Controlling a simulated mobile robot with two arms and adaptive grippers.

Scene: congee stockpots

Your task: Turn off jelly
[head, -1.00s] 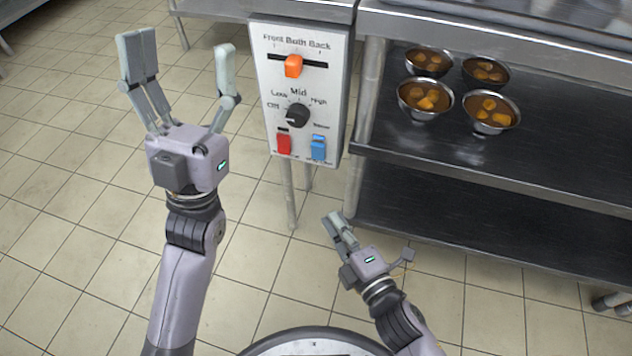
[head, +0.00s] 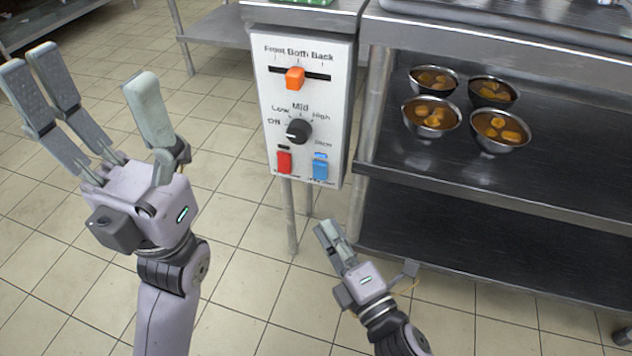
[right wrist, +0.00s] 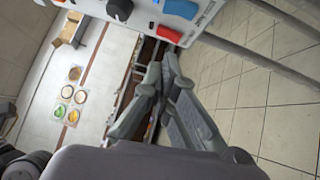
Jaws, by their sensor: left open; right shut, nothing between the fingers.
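A pale control panel (head: 303,110) hangs at the counter's end. It has an orange slider (head: 295,78) at "Both", a dark dial (head: 298,131) marked Off, Low, Mid and High, a red switch (head: 284,161) and a blue switch (head: 320,168). The small labels under the switches are too blurred to read. My left gripper (head: 88,80) is open and empty, left of the panel and apart from it. My right gripper (head: 326,231) is shut and empty below the panel. In the right wrist view its fingers (right wrist: 160,78) are below the red switch (right wrist: 168,34) and blue switch (right wrist: 180,8).
Several metal bowls of brown food (head: 431,117) stand on the upper shelf (head: 440,165) right of the panel. A lower shelf (head: 450,235) is below it. A metal leg (head: 290,215) stands under the panel. Tiled floor (head: 235,245) is open between my arms.

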